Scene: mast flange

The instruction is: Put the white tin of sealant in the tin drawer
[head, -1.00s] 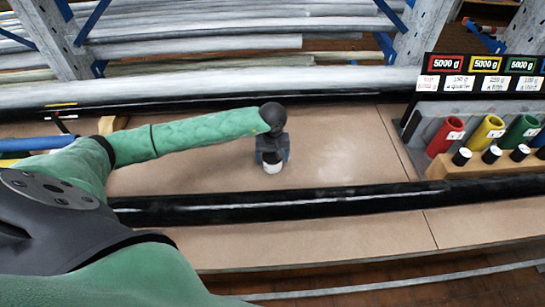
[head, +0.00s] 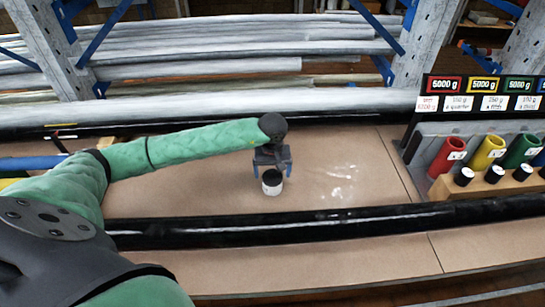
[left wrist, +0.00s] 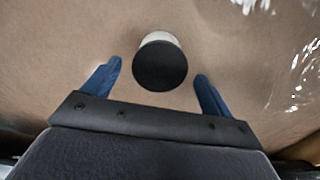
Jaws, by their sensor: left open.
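The white tin of sealant (head: 272,189) with a black lid stands upright on the tan bench top. My left gripper (head: 271,170) is open just behind and above it in the head view. In the left wrist view the tin's black top (left wrist: 160,67) shows ahead of the gap between the blue fingers (left wrist: 155,85), roughly centred. No finger is seen touching the tin. My right gripper is not in view. I cannot see a tin drawer.
A black pipe (head: 330,226) runs along the front of the bench, another (head: 200,122) along the back. At right, coloured cylinders (head: 447,157) and small black-topped containers (head: 464,176) stand before weight labels (head: 443,85).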

